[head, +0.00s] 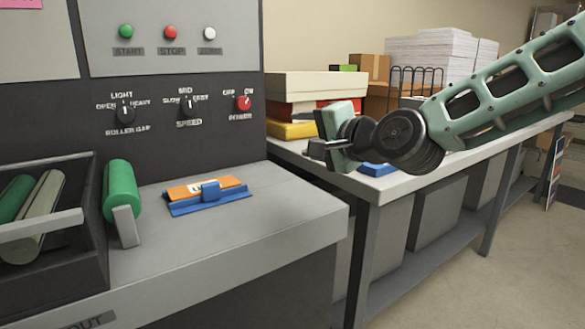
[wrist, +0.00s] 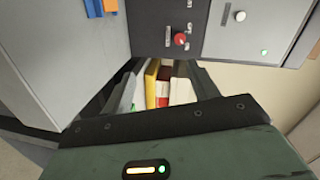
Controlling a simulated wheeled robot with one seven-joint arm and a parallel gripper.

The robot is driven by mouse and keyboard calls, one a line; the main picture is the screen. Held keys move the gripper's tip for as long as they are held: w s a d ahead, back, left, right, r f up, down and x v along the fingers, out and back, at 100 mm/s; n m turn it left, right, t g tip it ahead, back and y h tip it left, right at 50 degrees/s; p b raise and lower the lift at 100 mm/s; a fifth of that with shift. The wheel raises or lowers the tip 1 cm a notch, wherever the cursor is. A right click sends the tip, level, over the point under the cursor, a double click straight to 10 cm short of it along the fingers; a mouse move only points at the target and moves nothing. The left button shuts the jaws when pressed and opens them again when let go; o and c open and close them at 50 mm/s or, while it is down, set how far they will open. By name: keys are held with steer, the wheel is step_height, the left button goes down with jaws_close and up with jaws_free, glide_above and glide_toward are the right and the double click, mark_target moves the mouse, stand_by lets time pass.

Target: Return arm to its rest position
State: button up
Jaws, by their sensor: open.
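My arm (head: 510,85) reaches in from the right edge of the head view, held above the side table. My gripper (head: 318,148) points left toward the machine, over the table's near left corner. In the wrist view my gripper (wrist: 163,80) has its two dark fingers spread apart. No object is held between them; yellow, red and white things show through the gap from farther off. The arm's base end lies outside the picture.
The machine's control panel (head: 180,110) stands left, above a grey ledge (head: 260,235) bearing an orange-and-blue piece (head: 208,192) and a green roller (head: 121,190). The side table (head: 400,186) holds paper stacks (head: 435,55), boxes and a wire rack. The floor at lower right is clear.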

steer(key=s+a+f+n+g+h, duration=0.25)
steer(key=s+f+n+g, duration=0.4)
steer(key=s+f, duration=0.5)
steer(key=s+d+f+n+g+h, duration=0.4)
steer(key=s+d, duration=0.3)
steer(key=s, duration=0.4)
steer(key=s+d+f+n+g+h, duration=0.3)
steer(key=s+d+f+n, duration=0.3)
steer(key=s, duration=0.5)
step_height(320, 180, up, 18)
steer(key=p, duration=1.6)
steer(key=shift+s+d+m, duration=0.2)
steer(key=shift+d+m, duration=0.1)
steer(key=shift+m, duration=0.15)
steer(key=shift+f+t, duration=0.1)
steer(key=shift+t, duration=0.15)
